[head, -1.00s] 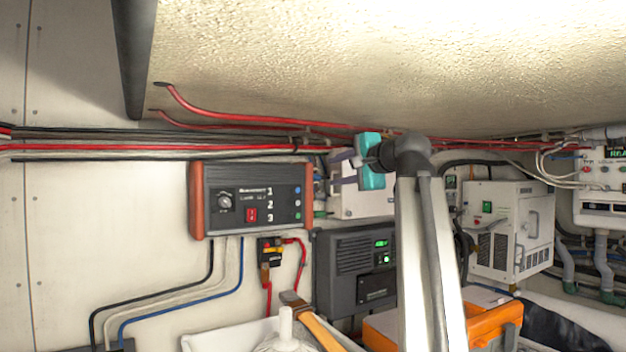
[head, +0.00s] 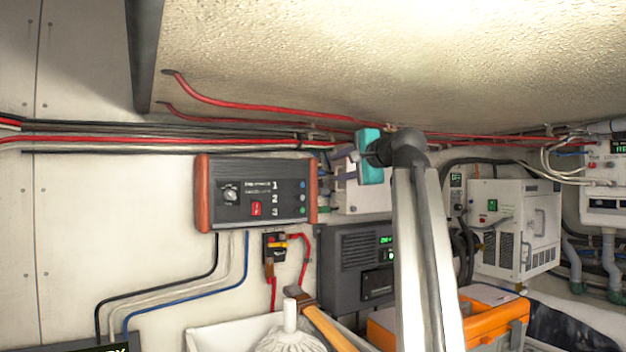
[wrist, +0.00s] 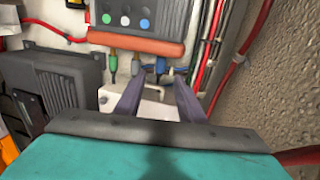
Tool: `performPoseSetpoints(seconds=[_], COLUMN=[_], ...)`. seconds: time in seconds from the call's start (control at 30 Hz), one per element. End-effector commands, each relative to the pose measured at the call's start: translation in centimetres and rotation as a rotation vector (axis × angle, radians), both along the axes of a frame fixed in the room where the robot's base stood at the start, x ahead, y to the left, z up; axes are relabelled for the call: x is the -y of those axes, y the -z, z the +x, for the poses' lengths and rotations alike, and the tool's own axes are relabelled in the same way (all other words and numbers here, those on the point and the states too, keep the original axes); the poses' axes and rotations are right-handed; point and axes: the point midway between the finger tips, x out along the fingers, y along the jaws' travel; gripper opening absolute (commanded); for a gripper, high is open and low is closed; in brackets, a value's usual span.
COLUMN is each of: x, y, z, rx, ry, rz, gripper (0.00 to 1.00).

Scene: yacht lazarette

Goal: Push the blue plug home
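The blue plug (wrist: 160,66) is in the row of plugs along the panel's red end in the wrist view. How deep it sits is too small to tell. In the head view my gripper (head: 342,160) is just right of the panel. I cannot tell whether it touches anything.
A white box (head: 362,199) is behind my gripper. A dark grey unit (head: 350,262) is below it. Red and black cables (head: 240,142) run along the wall above the panel. The sloping ceiling (head: 400,70) is close overhead. A hammer (head: 325,322) and orange toolbox (head: 492,322) are lower down.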

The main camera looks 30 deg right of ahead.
Motion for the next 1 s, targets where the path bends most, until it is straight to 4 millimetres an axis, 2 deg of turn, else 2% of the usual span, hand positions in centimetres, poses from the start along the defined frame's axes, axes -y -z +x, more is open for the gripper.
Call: performPoseSetpoints(seconds=[0.6,0.8,1.0], x=[0.5,0.7,0.7], y=[1.1,1.4,1.6], z=[8.2,10.0,10.7], rx=[-0.001,-0.001,0.000], ry=[-0.001,0.001,0.001], rz=[0.001,0.001,0.000], gripper=[0.36,0.36,0.36])
